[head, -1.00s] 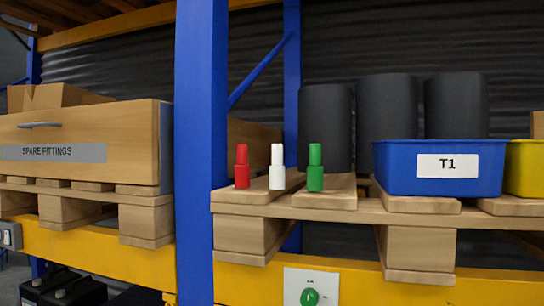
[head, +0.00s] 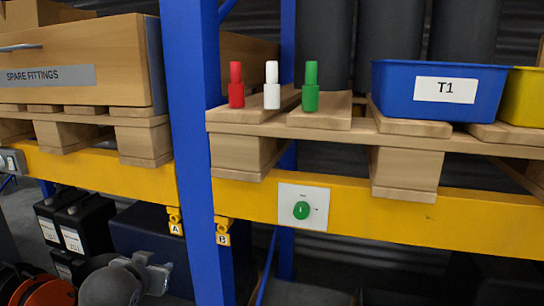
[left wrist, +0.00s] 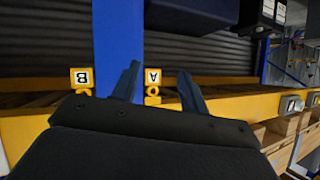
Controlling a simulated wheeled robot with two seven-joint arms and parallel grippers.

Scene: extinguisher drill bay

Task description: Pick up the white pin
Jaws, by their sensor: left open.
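The white pin (head: 272,86) stands upright on the pallet (head: 232,115), between the red pin (head: 236,86) on its left and the green pin (head: 310,88) on its right. Each has a wider base and a narrower top, and they stand apart. My left gripper (head: 156,272) is low at the left in the head view, well below the pallet and left of the blue post. In the left wrist view its two fingers (left wrist: 160,80) are spread with nothing between them. The pins do not show there. My right gripper is not in view.
A blue post (head: 190,120) stands left of the pins. A yellow beam (head: 390,205) with a green-button panel (head: 303,207) runs below the pallet. A blue T1 bin (head: 438,92) stands right; dark cylinders (head: 390,40) stand behind. Black cases (head: 75,232) are low at left.

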